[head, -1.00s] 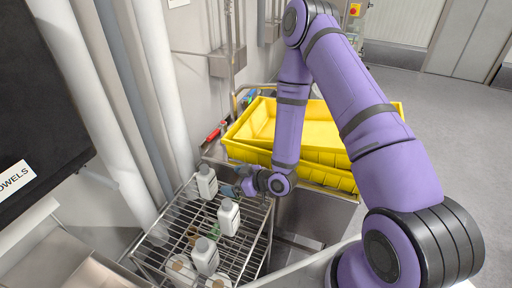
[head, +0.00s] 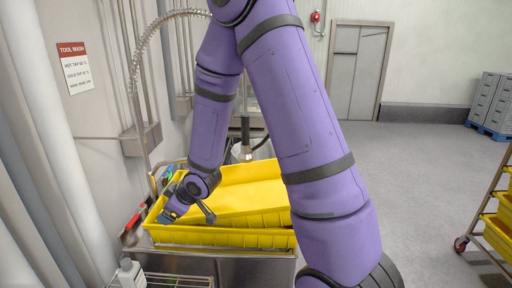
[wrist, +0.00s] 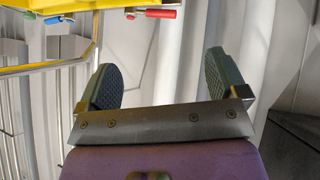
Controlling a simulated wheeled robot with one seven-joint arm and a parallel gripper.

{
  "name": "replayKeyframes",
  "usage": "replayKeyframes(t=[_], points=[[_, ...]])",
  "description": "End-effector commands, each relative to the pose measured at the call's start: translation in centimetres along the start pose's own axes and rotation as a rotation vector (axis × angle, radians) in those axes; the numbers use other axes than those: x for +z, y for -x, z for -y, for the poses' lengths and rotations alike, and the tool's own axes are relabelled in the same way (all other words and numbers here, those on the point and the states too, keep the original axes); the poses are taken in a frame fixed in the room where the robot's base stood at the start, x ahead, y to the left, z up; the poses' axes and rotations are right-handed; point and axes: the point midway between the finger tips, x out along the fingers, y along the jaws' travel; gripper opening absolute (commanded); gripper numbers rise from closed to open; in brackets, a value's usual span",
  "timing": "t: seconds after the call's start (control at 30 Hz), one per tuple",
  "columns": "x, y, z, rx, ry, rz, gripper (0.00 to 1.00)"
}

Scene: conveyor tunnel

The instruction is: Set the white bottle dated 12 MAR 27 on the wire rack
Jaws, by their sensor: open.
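In the head view one white bottle (head: 131,273) stands on the wire rack (head: 172,281) at the bottom left edge. Only the rack's far part shows, and no date can be read on the bottle. My gripper (head: 165,216) is over the left end of the yellow crate, above and beyond the rack. In the wrist view my gripper (wrist: 160,85) is open, its two grey ridged pads wide apart with nothing between them.
Yellow crates (head: 240,238) sit on the steel sink unit (head: 225,262). Red and other coloured handles (wrist: 152,14) hang by the wall. A wheeled rack (head: 488,225) with yellow crates stands at the right. The floor between is clear.

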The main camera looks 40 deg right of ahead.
Motion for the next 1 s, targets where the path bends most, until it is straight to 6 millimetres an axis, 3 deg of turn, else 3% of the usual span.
replayKeyframes(t=[0.2,0.5,0.77,1.0], points=[[-2.3,5.9,-2.2,0.089,-0.046,0.087,0.91],[-3.8,14.6,-3.3,0.185,-0.162,0.193,0.91],[-4.1,22.4,-2.5,0.236,-0.29,0.26,0.91],[-3.5,29.4,-0.3,0.248,-0.421,0.304,0.91]])
